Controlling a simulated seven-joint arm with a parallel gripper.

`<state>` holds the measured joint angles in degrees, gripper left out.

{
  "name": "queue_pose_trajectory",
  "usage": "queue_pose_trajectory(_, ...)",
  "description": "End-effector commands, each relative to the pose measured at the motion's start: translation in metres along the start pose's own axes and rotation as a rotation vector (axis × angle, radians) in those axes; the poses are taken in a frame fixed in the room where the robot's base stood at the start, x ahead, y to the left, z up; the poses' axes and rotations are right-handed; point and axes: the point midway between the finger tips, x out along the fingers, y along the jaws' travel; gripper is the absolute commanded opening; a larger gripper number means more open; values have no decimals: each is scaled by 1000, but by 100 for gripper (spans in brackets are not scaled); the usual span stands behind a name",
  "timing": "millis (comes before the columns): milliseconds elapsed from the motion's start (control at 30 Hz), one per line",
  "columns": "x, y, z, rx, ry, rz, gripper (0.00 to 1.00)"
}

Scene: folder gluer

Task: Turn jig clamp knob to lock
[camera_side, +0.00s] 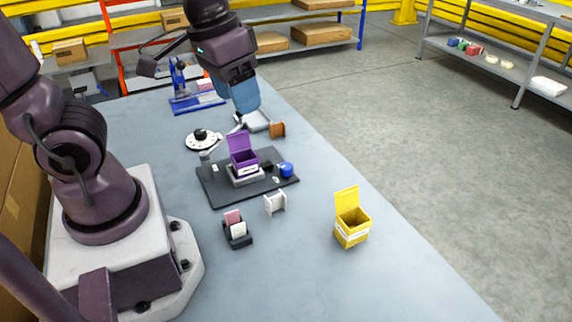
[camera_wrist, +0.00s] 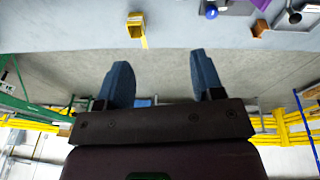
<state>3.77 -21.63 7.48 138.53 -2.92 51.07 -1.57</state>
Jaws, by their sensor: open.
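The jig is a dark flat plate (camera_side: 215,189) on the table, with an open purple box (camera_side: 243,160) seated in its grey holder. A round blue knob (camera_side: 286,170) sits at the plate's right edge; I take it for the clamp knob. It also shows at the top of the wrist view (camera_wrist: 211,12), beside part of the purple box (camera_wrist: 237,6). My gripper (camera_side: 247,109) is in the air behind the jig, apart from the knob. In the wrist view its two blue fingers (camera_wrist: 162,82) are spread with nothing between them.
A yellow open box (camera_side: 352,232) stands front right. A white dial with a black knob (camera_side: 200,136) is at left. A white stand (camera_side: 275,204) and card holder (camera_side: 237,233) are in front.

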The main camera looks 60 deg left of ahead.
Motion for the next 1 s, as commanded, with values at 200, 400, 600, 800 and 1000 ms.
queue_pose_trajectory(200, 60, -20, -34, -402, -184, -8, 61)
queue_pose_trajectory(400, 119, -54, -60, -878, -250, -120, 61)
queue_pose_trajectory(600, 165, -96, -84, -1364, -181, -260, 61)
queue_pose_trajectory(800, 171, -118, -114, -1761, -41, -255, 61)
queue_pose_trajectory(1000, 172, -117, -118, -1912, -11, -242, 61)
